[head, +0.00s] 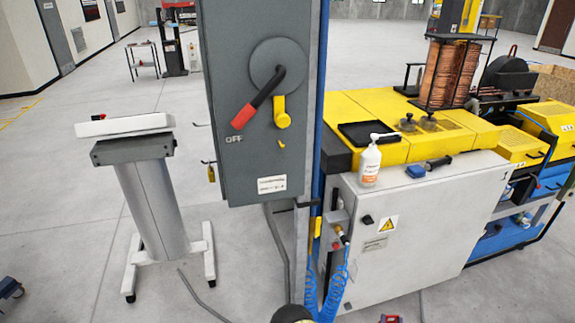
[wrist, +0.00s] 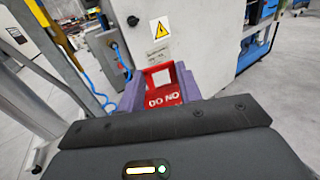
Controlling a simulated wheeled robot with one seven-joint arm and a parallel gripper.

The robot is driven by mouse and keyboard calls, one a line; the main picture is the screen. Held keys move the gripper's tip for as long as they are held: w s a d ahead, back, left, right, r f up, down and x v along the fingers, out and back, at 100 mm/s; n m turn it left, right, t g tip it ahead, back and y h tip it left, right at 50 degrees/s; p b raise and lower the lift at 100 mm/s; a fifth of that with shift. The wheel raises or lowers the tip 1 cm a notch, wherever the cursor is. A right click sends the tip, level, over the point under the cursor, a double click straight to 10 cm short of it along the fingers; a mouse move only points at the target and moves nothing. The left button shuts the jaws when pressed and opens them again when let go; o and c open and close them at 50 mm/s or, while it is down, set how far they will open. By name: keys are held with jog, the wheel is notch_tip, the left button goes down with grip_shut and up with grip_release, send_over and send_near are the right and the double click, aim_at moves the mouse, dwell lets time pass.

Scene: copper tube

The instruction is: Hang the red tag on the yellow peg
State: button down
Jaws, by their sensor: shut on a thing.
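The red tag (wrist: 166,98), with white lettering reading "DO NO" and a pale patch above it, is between the purple fingers of my gripper (wrist: 160,86) in the wrist view. The gripper is shut on it. A small red thing (head: 390,319) at the bottom edge of the head view looks like the tag, mostly cut off. The small yellow peg (head: 282,144) sticks out of the grey switch box (head: 238,155), below the yellow piece (head: 283,112) under the lever. The tag is low and to the right of the peg, well apart from it.
The red-gripped lever (head: 262,100) juts from the box beside "OFF". A padlock (head: 211,174) hangs at the box's left side. A white cabinet (head: 400,230) with a bottle (head: 370,162) on top stands right. Blue coiled hose (head: 335,290) hangs between. Open floor lies in front.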

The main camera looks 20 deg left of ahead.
jog(key=w+a+r+m+g+h+p, duration=0.1)
jog(key=w+a+r+m+h, duration=0.15)
jog(key=a+r, duration=0.8)
jog(key=w+a+r+m+g+h+p, duration=0.15)
jog(key=w+a+r, duration=0.25)
jog(key=a+r, duration=0.65)
jog(key=s+a+r+n+y, duration=0.1)
jog(key=s+a+r, duration=0.1)
jog(key=r, duration=0.8)
jog(key=s+a+r+n+y+p, duration=0.1)
jog(key=s+a+r+n+y, duration=0.1)
jog(key=r, duration=0.8)
jog(key=s+a+r+n+y+p, duration=0.1)
jog(key=s+a+r, duration=0.3)
jog(key=r, duration=0.6)
jog(key=shift+a+n+t+y, duration=0.35)
jog(key=shift+a+n+y, duration=0.2)
jog(key=shift+n+y, duration=0.05)
jog(key=shift+w, duration=0.1)
